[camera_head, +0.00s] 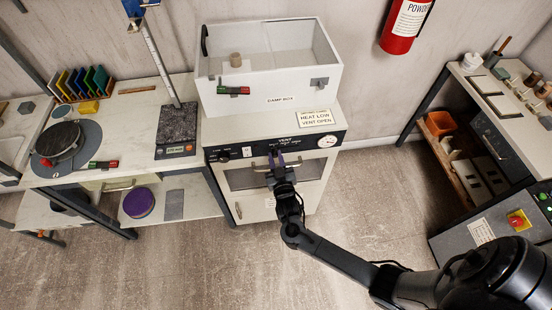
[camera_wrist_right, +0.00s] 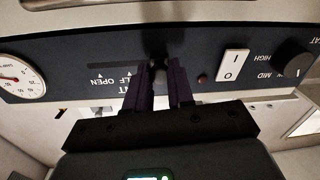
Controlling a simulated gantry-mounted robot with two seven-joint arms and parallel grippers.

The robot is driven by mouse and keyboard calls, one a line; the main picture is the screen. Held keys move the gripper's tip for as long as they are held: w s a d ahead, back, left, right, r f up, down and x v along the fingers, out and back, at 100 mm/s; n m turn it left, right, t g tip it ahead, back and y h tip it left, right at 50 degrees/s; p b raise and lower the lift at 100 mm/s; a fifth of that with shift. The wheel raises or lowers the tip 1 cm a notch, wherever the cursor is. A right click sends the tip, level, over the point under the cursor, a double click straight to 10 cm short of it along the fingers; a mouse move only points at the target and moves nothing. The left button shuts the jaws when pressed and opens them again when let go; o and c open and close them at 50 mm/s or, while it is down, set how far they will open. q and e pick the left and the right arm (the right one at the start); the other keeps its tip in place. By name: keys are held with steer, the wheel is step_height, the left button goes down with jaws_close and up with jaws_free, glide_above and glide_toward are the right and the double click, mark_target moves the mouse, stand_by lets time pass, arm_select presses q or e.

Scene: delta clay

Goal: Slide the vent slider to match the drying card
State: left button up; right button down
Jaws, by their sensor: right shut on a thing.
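The vent slider's small dark knob (camera_wrist_right: 160,68) sits in a slot on the dark control panel (camera_head: 270,151) of the oven under the damp box. My right gripper (camera_head: 276,158) is shut on this knob, with its purple fingers on either side of it in the right wrist view (camera_wrist_right: 162,78). The slot runs left of the knob in that upside-down view, and the OPEN mark (camera_wrist_right: 112,79) lies left of the fingers. The fingers hide part of the scale. The drying card (camera_head: 317,118) reads HEAT LOW, VENT OPEN. My left gripper is not in view.
On the panel, a white rocker switch (camera_wrist_right: 233,65) and heat knob (camera_wrist_right: 295,60) lie on one side of the slider, a round gauge (camera_wrist_right: 20,78) on the other. The damp box (camera_head: 270,98) stands on top. The oven door handle (camera_head: 283,166) is just below the panel.

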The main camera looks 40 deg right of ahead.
steer(key=s+d+p, duration=0.1)
steer(key=d, duration=0.1)
steer(key=s+d, duration=0.1)
steer(key=d, duration=0.1)
steer(key=s+d+p, duration=0.1)
steer(key=s+d, duration=0.1)
steer(key=shift+s+d+p, duration=0.1)
steer(key=shift+d+p, duration=0.2)
steer(key=shift+p, duration=0.05)
steer(key=shift+s+d, duration=0.15)
steer(key=shift+d, duration=0.15)
steer(key=shift+a, duration=0.1)
steer(key=c, duration=1)
jaws_free()
steer(key=shift+d, duration=0.2)
steer(key=shift+a, duration=0.1)
steer(key=shift+s+a, duration=0.1)
